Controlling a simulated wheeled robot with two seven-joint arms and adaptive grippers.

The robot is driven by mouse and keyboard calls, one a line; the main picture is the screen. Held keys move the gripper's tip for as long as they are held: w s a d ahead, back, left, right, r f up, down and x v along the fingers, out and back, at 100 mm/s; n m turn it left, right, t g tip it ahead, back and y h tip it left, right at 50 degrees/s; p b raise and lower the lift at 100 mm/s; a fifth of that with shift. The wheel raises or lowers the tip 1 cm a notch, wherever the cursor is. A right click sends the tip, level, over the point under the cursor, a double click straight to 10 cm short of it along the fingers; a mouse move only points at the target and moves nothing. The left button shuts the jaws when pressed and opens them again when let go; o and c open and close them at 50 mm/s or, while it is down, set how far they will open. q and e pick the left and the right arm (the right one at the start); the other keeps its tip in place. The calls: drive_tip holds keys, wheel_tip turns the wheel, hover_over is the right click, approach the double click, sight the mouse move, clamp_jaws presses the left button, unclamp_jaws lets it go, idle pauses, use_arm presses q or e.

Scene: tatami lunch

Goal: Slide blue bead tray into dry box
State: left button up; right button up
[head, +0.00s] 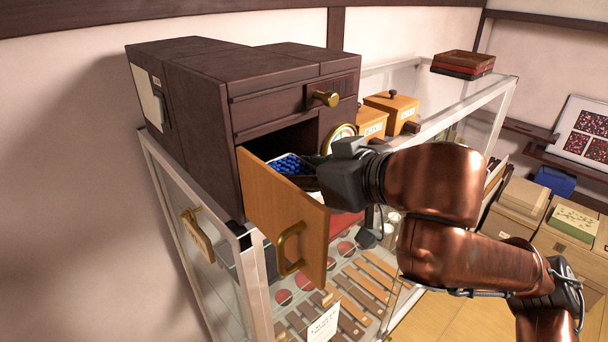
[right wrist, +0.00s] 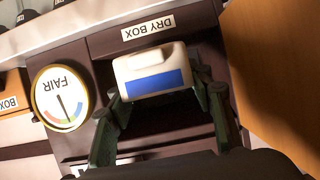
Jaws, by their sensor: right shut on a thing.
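The blue bead tray shows in the head view by its blue beads (head: 289,164), at the open front of the dark dry box (head: 205,110). In the right wrist view the tray's pale end (right wrist: 145,65), with a blue panel, lies between the fingers of my right gripper (right wrist: 160,85), which is shut on it. The "DRY BOX" label (right wrist: 148,27) shows beyond the tray, upside down. In the head view my right gripper (head: 340,180) is behind the wooden door and hides part of the tray. How deep the tray sits is unclear. My left gripper is out of view.
The open wooden door (head: 285,205) with a brass handle stands close beside the gripper. A round "FAIR" dial (right wrist: 62,98) is beside the opening. Small wooden boxes (head: 390,108) stand on the glass case, and stacked boxes (head: 520,205) are at the right.

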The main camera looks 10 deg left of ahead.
sight(278, 160)
drive_tip(key=shift+w+a+p, duration=0.2)
drive_tip(key=shift+w+a, duration=0.6)
drive_tip(key=shift+a, duration=0.25)
drive_tip(key=shift+w+a+p, duration=0.15)
drive_tip(key=shift+w+a, duration=0.6)
drive_tip(key=shift+a, duration=0.3)
drive_tip(key=shift+w+a+p, duration=0.4)
drive_tip(key=shift+w+a, duration=0.4)
drive_tip(key=shift+a, duration=0.2)
drive_tip(key=shift+w+a+p, duration=0.4)
drive_tip(key=shift+w+a, duration=0.4)
drive_tip(key=shift+a, duration=0.2)
drive_tip(key=shift+f+b, duration=0.65)
drive_tip(key=shift+f, duration=0.35)
drive_tip(key=o, duration=1.3)
